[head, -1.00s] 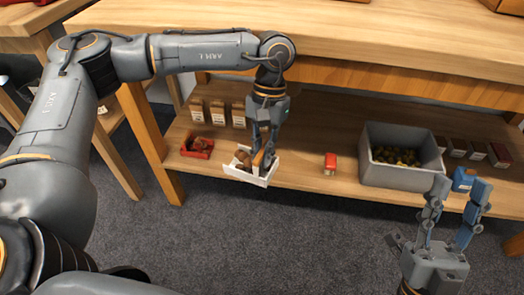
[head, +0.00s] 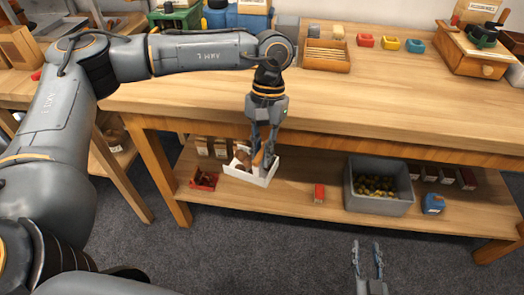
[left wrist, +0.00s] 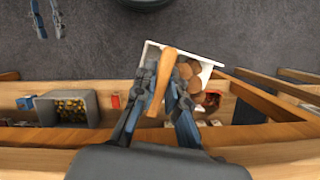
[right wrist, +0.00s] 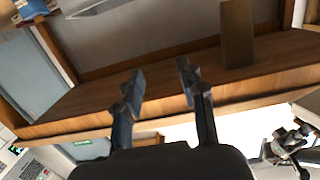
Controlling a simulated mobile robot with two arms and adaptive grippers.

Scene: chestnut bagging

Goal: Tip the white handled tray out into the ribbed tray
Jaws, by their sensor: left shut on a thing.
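The white handled tray (head: 245,177) holds brown, rounded pieces and hangs from my left gripper (head: 264,158) at the front of the lower shelf. In the left wrist view the fingers are shut on its wooden handle (left wrist: 164,75), with the tray's white rim (left wrist: 190,50) beyond. I cannot tell how high the tray is above the shelf. A wooden tray with parallel slats (head: 326,58), which looks like the ribbed tray, rests on the bench top at the back. My right gripper (head: 368,250) is open and empty, low in front of the shelf; its fingers (right wrist: 160,85) are apart.
On the lower shelf are a grey bin (head: 378,205) of dark nuts, a small red box (head: 319,193), a red tray (head: 203,181) and a blue container (head: 433,204). A wooden grinder-like box (head: 475,50) stands at the bench's back right. The bench's front middle is clear.

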